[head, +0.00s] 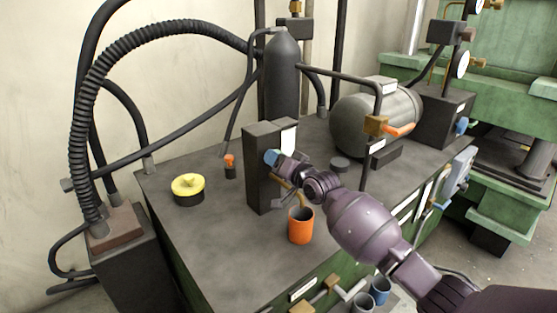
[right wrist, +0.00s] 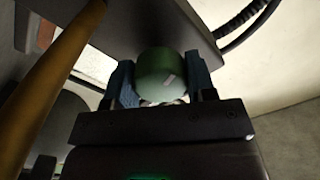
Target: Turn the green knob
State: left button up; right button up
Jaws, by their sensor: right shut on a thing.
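The green knob (right wrist: 160,75) shows in the right wrist view, a round dark green knob with a pale mark on its face. My right gripper (right wrist: 162,90) is shut on it, with one blue fingertip on each side. In the head view my right gripper (head: 275,158) is at the upper front of a dark upright box (head: 260,190) on the bench, and it hides the knob there. My left gripper is in neither view.
An orange cup (head: 301,226) stands below my right gripper, close to the box. A yellow-topped knob (head: 188,184) and a small orange knob (head: 230,161) are to the left. A grey tank (head: 365,118) lies behind my right arm. The front left bench top is clear.

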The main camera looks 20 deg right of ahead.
jog(key=shift+n, duration=1.8)
jog(key=shift+p, duration=0.3)
jog(key=shift+n, duration=0.3)
jog(key=o, duration=0.9)
jog(key=shift+s, duration=0.1)
